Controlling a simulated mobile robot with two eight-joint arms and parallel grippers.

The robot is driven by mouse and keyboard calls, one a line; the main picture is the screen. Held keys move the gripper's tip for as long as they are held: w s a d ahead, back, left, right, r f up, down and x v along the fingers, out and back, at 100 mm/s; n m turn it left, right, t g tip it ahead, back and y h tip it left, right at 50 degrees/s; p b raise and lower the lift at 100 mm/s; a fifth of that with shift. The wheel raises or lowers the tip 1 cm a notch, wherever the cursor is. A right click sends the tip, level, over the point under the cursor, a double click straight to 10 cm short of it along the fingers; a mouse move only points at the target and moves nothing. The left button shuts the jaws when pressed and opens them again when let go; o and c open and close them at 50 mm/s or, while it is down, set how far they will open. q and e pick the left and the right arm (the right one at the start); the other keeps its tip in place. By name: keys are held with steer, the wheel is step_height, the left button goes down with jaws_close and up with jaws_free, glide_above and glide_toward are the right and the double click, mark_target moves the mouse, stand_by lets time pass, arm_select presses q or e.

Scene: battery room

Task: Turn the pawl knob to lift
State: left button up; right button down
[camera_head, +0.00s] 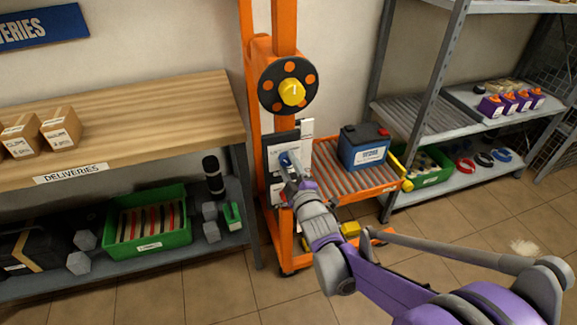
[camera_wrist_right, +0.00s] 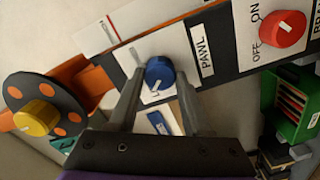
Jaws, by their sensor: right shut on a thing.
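The blue pawl knob (camera_wrist_right: 159,74) sits on a white plate beside the label PAWL (camera_wrist_right: 203,57) in the right wrist view. My right gripper (camera_wrist_right: 157,84) has its two fingers on either side of the knob and is shut on it. In the head view my right gripper (camera_head: 289,170) reaches the panel on the orange lifter (camera_head: 257,110), and the knob's blue (camera_head: 284,159) shows at its tips. The knob's white mark points toward the lower left in the wrist view. My left gripper is not in view.
A red OFF/ON knob (camera_wrist_right: 284,29) and a black-and-orange wheel with a yellow hub (camera_head: 291,92) flank the pawl knob. A blue battery (camera_head: 364,148) rests on the lifter's roller platform (camera_head: 333,178). Shelves stand left and right, with floor (camera_head: 190,295) between.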

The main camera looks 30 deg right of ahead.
steer(key=shift+n, duration=0.3)
steer(key=shift+c, duration=1.7)
jaws_free()
steer(key=p+v, duration=0.1)
steer(key=v, duration=1)
steer(key=shift+p, duration=0.3)
steer(key=shift+w+f, duration=0.1)
